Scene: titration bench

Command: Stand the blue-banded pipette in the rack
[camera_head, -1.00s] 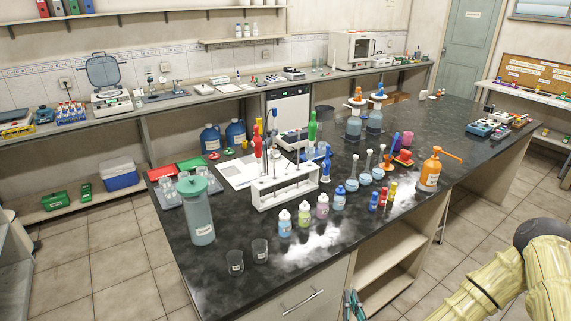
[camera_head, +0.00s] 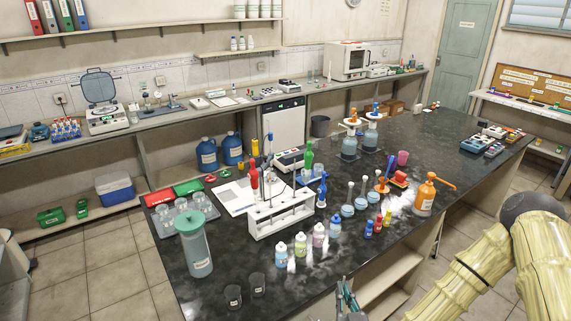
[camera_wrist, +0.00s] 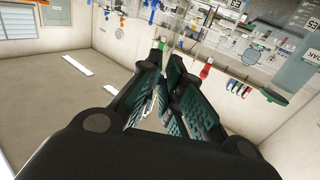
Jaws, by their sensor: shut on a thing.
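The white rack (camera_head: 283,222) stands on the dark bench, with several slender pipettes upright in or behind it. My gripper (camera_head: 346,297) is low in the head view, at the bench's front edge, to the right of and nearer than the rack. In the wrist view its teal-padded fingers (camera_wrist: 165,92) are close together. A thin pale piece (camera_wrist: 150,104) shows between them, which I take for the blue-banded pipette; its band cannot be made out for certain. Most of it is hidden by the fingers.
Small bottles (camera_head: 300,243) stand in front of the rack. Flasks (camera_head: 361,200) and an orange pump bottle (camera_head: 425,197) are to the right.

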